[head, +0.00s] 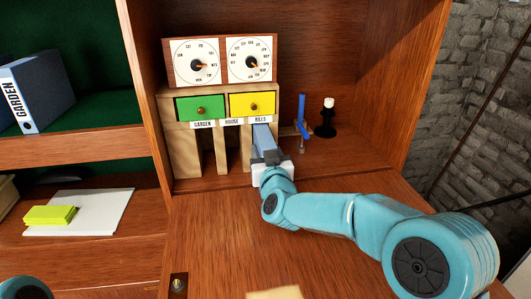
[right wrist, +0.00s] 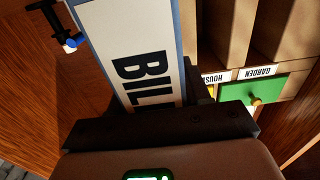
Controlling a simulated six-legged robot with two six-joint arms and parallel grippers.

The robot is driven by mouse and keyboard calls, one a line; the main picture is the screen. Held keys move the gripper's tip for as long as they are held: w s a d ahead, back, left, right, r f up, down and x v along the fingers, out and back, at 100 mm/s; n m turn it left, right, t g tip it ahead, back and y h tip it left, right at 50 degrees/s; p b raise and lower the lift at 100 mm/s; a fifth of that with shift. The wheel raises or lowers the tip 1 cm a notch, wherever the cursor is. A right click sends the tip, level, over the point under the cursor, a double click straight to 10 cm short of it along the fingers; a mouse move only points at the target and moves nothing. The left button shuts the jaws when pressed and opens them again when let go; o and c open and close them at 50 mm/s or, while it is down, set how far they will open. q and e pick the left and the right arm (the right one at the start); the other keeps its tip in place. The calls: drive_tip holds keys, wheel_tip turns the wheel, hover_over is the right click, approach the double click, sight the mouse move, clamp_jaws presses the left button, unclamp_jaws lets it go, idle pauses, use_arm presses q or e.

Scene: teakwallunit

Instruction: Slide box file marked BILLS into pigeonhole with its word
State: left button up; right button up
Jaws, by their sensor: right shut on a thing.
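The blue box file marked BILLS (head: 262,137) stands upright below the BILLS label of the small wooden pigeonhole unit (head: 184,152). Its far end is at the right-hand pigeonhole; I cannot tell how deep it goes in. In the right wrist view the file's white label (right wrist: 132,50) shows "BIL", with the rest covered by the gripper. My right gripper (head: 270,158) is shut on the near end of the file, and its dark jaws also show in the right wrist view (right wrist: 160,128). The GARDEN and HOUSE pigeonholes look empty. My left gripper is out of view.
Green (head: 200,107) and yellow (head: 252,104) drawers sit above the labels, with a two-dial calendar (head: 220,61) on top. A GARDEN file (head: 38,92) stands on the left shelf.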

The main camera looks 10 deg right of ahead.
drive_tip(key=shift+w+r+p, duration=0.1)
drive_tip(key=shift+w+p, duration=0.8)
drive_tip(key=shift+w, duration=1.25)
idle(3.1)
drive_tip(key=shift+s, duration=0.1)
